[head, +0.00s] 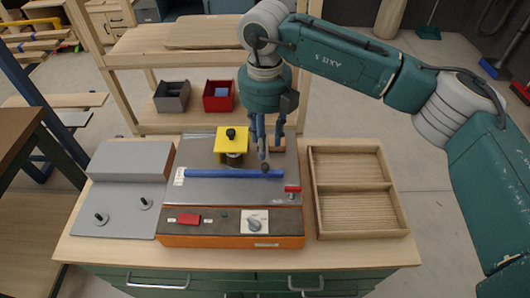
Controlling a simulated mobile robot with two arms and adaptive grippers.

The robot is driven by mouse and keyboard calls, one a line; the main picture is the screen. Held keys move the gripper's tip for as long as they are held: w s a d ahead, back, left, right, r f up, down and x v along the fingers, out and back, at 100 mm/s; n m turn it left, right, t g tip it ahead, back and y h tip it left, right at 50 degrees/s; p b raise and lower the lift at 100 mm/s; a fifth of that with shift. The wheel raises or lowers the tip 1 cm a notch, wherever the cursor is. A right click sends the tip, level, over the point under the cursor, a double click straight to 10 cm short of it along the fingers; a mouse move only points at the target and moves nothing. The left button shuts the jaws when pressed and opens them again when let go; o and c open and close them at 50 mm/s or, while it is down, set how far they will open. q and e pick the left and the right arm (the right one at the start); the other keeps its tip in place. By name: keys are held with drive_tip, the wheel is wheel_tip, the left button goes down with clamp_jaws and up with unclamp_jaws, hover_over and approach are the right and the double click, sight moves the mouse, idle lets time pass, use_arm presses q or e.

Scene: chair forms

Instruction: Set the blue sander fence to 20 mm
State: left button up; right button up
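The blue fence (225,173) is a long bar lying across the grey metal table (215,191) of the sander. A small white label (180,176) with markings too small to read sits at its left end. A red clamp-like part (292,189) is at the front right of the fence. My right gripper (271,160) points down just behind the right end of the fence. Its fingers look apart, with nothing visible held. One fingertip overlaps the fence's back edge in the picture; I cannot tell whether it touches. My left gripper is not in view.
A yellow-topped part with a black knob (231,140) stands behind the fence. A control panel (227,221) fronts the sander. A wooden tray (350,190) is at right, grey plates with knobs (128,208) at left. Black and red bins (217,96) stand on the shelf behind.

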drive_tip(key=shift+r, duration=2.1)
